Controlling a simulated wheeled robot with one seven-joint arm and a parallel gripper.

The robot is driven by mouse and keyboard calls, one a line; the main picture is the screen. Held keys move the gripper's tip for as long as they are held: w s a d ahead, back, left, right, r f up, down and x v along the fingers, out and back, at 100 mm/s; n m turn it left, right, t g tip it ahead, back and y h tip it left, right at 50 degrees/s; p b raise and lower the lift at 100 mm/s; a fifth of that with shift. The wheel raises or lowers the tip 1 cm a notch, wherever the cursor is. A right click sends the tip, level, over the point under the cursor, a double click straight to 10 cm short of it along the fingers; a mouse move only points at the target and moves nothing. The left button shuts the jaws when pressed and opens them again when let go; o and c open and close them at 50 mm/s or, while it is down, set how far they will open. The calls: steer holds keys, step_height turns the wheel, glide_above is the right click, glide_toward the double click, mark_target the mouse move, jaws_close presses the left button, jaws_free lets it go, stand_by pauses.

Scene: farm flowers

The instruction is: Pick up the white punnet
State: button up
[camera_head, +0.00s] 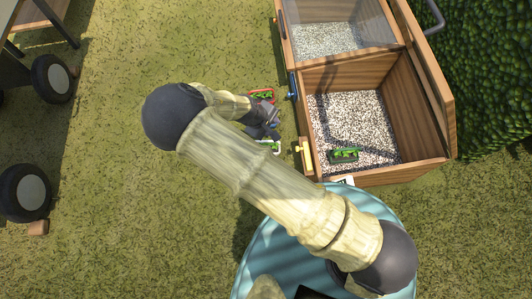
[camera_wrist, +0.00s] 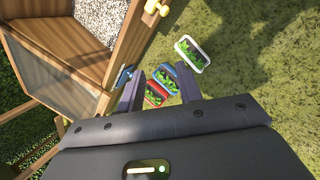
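The white punnet (camera_wrist: 204,67) holds green plants and stands on the grass, above and right of my fingers in the wrist view. In the head view, part of its rim (camera_head: 276,148) shows just below my gripper (camera_head: 264,122); the rest is hidden. My gripper (camera_wrist: 158,84) is open, and the wrist view shows nothing held. A blue punnet (camera_wrist: 161,71) and a red punnet (camera_wrist: 150,100) show between and beyond the fingertips, seemingly on the grass below. The red punnet (camera_head: 262,92) also shows above my gripper in the head view.
A wooden cold frame (camera_head: 365,177) with a gravel floor stands to the right; a punnet of green plants (camera_head: 344,155) sits inside. Its yellow handle (camera_head: 305,156) juts toward the punnets. A hedge (camera_head: 495,70) is at the far right. A wheeled cart (camera_head: 52,78) is at left; grass between is clear.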

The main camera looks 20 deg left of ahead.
steer(key=s+a+f+n+t+b, duration=0.1)
steer(key=s+a+f+n+b, duration=0.1)
steer(key=f, duration=0.4)
steer(key=s+a+f+n+t+y+b, duration=0.1)
steer(key=s+a+f+n+t+b, duration=0.1)
steer(key=a+f+b, duration=0.3)
step_height(320, 180, down, 2)
steer(key=shift+a+f+n, duration=0.15)
steer(key=shift+f+n, duration=0.1)
steer(key=shift+n, duration=0.25)
steer(key=shift+b, duration=0.3)
steer(key=b+x, duration=0.7)
steer(key=x, duration=0.5)
steer(key=shift+w+f, duration=0.15)
